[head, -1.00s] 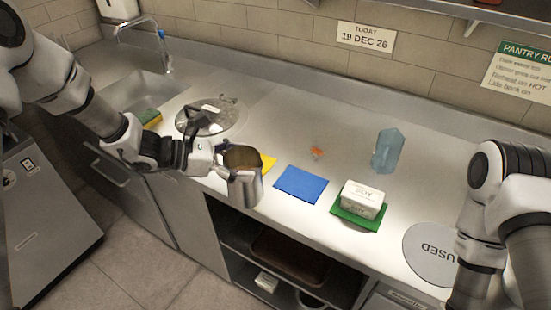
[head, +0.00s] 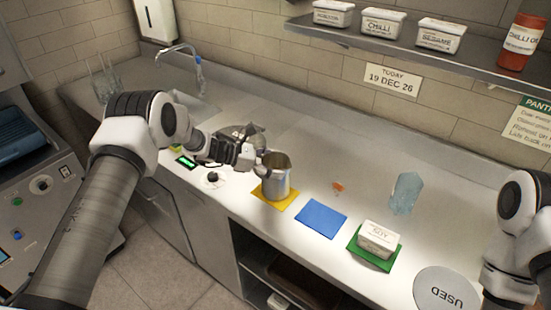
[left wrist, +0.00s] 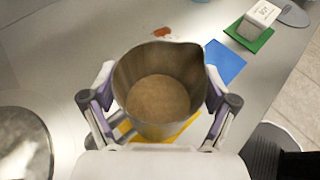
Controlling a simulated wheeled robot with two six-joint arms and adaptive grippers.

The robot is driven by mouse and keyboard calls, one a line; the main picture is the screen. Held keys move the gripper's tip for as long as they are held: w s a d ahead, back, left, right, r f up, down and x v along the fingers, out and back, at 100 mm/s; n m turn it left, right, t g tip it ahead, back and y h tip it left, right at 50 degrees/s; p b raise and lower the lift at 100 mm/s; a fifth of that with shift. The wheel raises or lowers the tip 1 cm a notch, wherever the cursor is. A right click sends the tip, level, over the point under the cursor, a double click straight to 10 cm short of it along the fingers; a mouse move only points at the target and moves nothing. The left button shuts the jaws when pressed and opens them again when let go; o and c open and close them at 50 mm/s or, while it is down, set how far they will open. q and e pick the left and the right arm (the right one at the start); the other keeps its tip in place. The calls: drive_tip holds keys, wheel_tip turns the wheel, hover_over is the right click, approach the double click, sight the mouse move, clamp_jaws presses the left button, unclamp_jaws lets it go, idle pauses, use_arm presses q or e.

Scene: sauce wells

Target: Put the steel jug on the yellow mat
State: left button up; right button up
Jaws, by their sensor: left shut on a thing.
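The steel jug (head: 277,179) stands upright at the yellow mat (head: 291,199), with brownish contents showing inside it in the left wrist view (left wrist: 158,98). Its base appears over the mat; I cannot tell whether it touches. Parts of the yellow mat (left wrist: 186,131) show past the jug in the left wrist view. My left gripper (head: 259,161) is shut on the jug from the left, with a finger on each side of its body in the left wrist view (left wrist: 160,88). My right arm is at the right edge; its gripper is out of view.
A blue mat (head: 320,219) lies right of the jug. A green mat (head: 357,257) holds a white SOY tub (head: 378,238). A shelf (head: 420,55) hangs above.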

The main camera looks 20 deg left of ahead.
use_arm(q)
drive_tip(key=shift+w+d+f, duration=0.1)
drive_tip(key=shift+w+f, duration=0.05)
drive_tip(key=shift+f+b, duration=0.15)
drive_tip(key=shift+b, duration=0.15)
drive_tip(key=o, duration=1.6)
drive_tip(key=shift+r+p, duration=0.25)
drive_tip(key=shift+p, duration=0.05)
drive_tip(key=b+v, duration=0.3)
drive_tip(key=v, duration=0.9)
drive_tip(key=shift+b, duration=0.35)
